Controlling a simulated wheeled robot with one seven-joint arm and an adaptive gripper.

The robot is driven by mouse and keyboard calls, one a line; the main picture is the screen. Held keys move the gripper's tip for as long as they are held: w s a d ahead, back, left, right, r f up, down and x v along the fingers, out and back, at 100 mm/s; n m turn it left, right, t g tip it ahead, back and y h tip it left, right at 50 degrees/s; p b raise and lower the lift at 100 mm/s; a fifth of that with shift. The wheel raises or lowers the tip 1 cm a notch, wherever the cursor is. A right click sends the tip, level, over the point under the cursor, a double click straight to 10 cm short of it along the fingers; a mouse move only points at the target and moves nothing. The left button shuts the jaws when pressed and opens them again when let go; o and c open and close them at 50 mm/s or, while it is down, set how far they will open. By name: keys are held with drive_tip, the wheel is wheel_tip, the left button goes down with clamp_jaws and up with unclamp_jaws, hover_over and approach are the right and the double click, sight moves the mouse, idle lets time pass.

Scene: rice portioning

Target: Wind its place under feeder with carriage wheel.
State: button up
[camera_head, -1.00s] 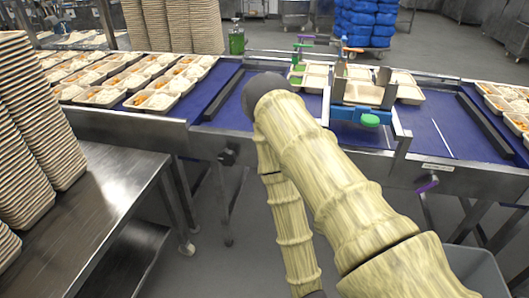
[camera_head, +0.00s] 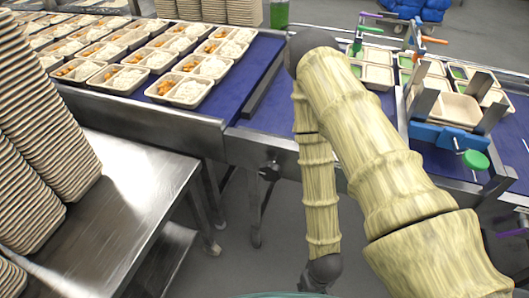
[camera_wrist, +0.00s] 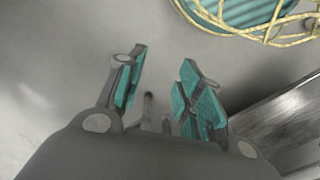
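A round green wheel (camera_head: 475,160) sticks out at the front right of a blue carriage (camera_head: 440,136) on the conveyor, at the right of the head view. I take it to be the carriage wheel. An empty beige tray (camera_head: 455,108) sits between upright grey plates on the carriage. I cannot tell which part is the feeder. My gripper (camera_wrist: 162,58) shows in the wrist view with its teal fingers apart and nothing between them. It is over grey floor, away from the wheel. In the head view my arm hides part of the conveyor, and the gripper is not clearly seen.
Filled trays (camera_head: 190,88) stand in rows on the blue belt at the left. Tall tray stacks (camera_head: 40,110) stand on a steel table (camera_head: 145,185) at the left front. A frame with coloured knobs (camera_head: 405,35) stands behind the carriage. A purple handle (camera_head: 512,232) is at the right.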

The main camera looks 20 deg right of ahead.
drive_tip(key=w+a+r+n+y+p, duration=0.15)
drive_tip(key=w+r, duration=0.25)
drive_tip(key=w, duration=0.4)
drive_tip(key=n+t+y+p, duration=0.2)
drive_tip(key=n+p, duration=0.8)
approach(273, 165)
drive_tip(key=f, duration=0.1)
drive_tip(key=shift+w+p+x, duration=0.2)
drive_tip(key=shift+p+x, duration=1.35)
drive_tip(key=shift+x, duration=4)
drive_tip(key=shift+a, duration=0.1)
drive_tip(key=shift+t, duration=0.3)
drive_tip(key=shift+c, duration=0.2)
drive_tip(key=c, duration=0.7)
